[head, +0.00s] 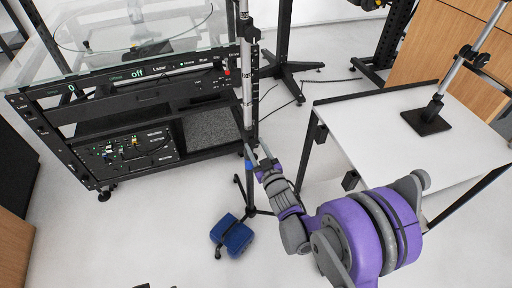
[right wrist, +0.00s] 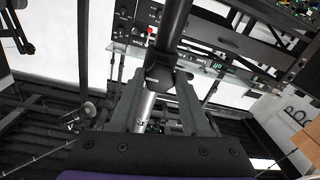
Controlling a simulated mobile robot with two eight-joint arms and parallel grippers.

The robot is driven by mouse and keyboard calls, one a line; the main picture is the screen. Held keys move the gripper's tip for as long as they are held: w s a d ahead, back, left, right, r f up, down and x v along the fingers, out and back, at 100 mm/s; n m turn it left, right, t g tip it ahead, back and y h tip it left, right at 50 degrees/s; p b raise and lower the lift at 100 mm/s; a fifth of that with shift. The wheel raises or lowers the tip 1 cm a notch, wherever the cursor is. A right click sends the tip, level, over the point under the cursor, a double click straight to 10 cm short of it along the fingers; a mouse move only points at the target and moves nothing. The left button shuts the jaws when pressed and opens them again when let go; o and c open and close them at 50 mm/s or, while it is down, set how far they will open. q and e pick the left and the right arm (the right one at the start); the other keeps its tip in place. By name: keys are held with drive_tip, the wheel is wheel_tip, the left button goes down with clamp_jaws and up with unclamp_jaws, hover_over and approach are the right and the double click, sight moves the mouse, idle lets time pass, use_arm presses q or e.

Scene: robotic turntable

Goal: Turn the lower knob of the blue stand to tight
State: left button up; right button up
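The stand is a tall upright pole (head: 246,75), silver and black, beside the turntable cabinet. A small blue part (head: 249,164) shows low on it, and a blue weight bag (head: 232,237) lies by its dark legs. My right gripper (head: 258,148) reaches the pole at about the height of the collar. In the right wrist view my right gripper (right wrist: 161,80) has its fingers apart on either side of a dark block (right wrist: 160,76) on the pole. I cannot tell whether they touch it, or how the knob is turned. My left gripper is not in view.
The turntable cabinet (head: 115,123) with a glass top stands left, close to the pole. A white table (head: 400,150) with a small black-based stand (head: 427,121) stands right. More dark stand legs (head: 285,71) are behind. The floor in front is mostly clear.

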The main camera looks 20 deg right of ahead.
clamp_jaws()
drive_tip(key=shift+m, duration=0.5)
drive_tip(key=m, duration=0.2)
drive_tip(key=shift+m, duration=0.4)
drive_tip(key=m, duration=0.3)
drive_tip(key=shift+m+b, duration=0.3)
drive_tip(key=shift+m, duration=0.1)
drive_tip(key=m, duration=0.5)
drive_tip(key=shift+a, duration=0.1)
drive_tip(key=m, duration=0.5)
drive_tip(key=shift+m, duration=0.3)
drive_tip(key=o, duration=0.8)
unclamp_jaws()
